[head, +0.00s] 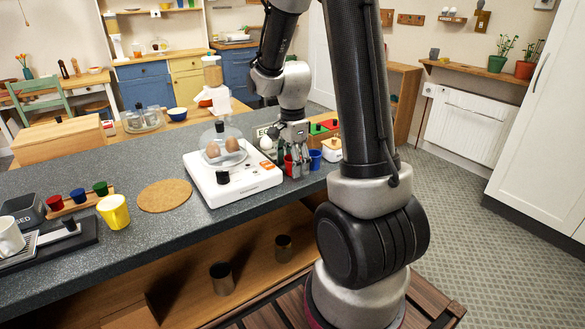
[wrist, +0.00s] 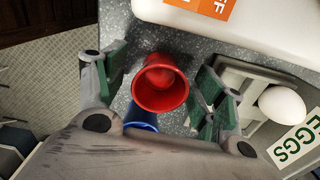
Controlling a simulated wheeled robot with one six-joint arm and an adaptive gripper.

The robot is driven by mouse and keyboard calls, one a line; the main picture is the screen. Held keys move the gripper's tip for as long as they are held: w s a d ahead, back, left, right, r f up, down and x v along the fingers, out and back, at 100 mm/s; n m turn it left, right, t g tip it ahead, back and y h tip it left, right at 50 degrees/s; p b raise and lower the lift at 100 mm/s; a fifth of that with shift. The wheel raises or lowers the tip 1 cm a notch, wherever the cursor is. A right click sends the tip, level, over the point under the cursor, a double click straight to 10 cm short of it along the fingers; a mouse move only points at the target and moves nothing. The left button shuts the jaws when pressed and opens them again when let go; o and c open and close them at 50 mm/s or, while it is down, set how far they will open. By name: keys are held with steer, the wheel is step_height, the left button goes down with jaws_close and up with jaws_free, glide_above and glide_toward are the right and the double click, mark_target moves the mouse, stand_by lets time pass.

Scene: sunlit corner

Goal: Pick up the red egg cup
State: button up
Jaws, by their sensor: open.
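The red egg cup (wrist: 160,84) stands on the grey counter, its round mouth facing the wrist camera. It also shows in the head view (head: 288,165), partly hidden by my gripper. My gripper (head: 298,160) is open and points down over the cup. In the wrist view its green-padded fingers (wrist: 160,72) are spread on the left and right of the cup, with visible gaps on both sides. A blue cup (wrist: 142,120) is close by, partly hidden behind the red cup and my gripper; in the head view it stands to the right (head: 315,160).
A white egg cooker (head: 235,183) with brown eggs under a dome stands just left of the cup. Small coloured cups stand on a wooden board (head: 80,204) far left.

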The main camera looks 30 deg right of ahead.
steer(key=c, duration=1.1)
steer(key=shift+r, duration=0.1)
steer(key=shift+c, duration=0.2)
